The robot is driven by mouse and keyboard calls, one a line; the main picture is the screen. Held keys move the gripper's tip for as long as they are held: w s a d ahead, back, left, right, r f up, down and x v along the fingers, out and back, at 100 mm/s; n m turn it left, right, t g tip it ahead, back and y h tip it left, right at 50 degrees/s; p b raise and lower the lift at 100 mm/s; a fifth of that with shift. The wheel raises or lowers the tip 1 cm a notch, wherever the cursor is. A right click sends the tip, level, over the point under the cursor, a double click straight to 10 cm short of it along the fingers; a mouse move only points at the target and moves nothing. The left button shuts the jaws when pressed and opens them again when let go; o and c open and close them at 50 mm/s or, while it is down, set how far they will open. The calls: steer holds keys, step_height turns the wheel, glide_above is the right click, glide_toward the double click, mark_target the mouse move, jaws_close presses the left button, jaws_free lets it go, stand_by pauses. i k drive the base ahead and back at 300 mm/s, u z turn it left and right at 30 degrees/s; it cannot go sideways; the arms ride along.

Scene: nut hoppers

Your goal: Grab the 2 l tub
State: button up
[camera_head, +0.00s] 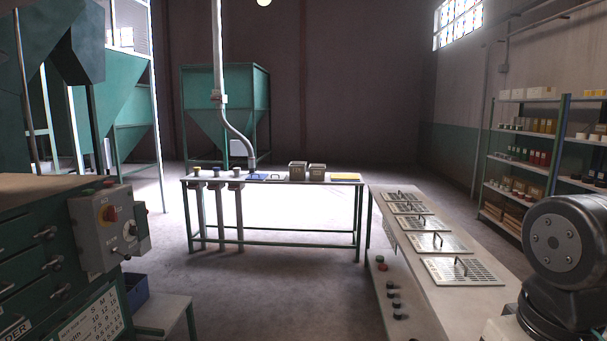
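Two small grey-brown tubs stand side by side on the far narrow table, right of its middle. The left tub (297,172) looks slightly bigger than the right tub (317,173). No size marking is readable on either, so I cannot tell which is the 2 l tub. My gripper is not in view. Only a grey joint of my arm shows at the lower right edge, far from the tubs.
The narrow table (340,181) also holds a blue item (257,177) below a pipe and a yellow item (346,177). A long bench (425,305) with grated lids runs along the right. A control box (108,228) stands left. Open floor lies between.

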mark_target(297, 169)
steer(key=z, duration=2.05)
steer(key=i, duration=4.4)
steer(key=u, duration=1.95)
steer(key=i, duration=1)
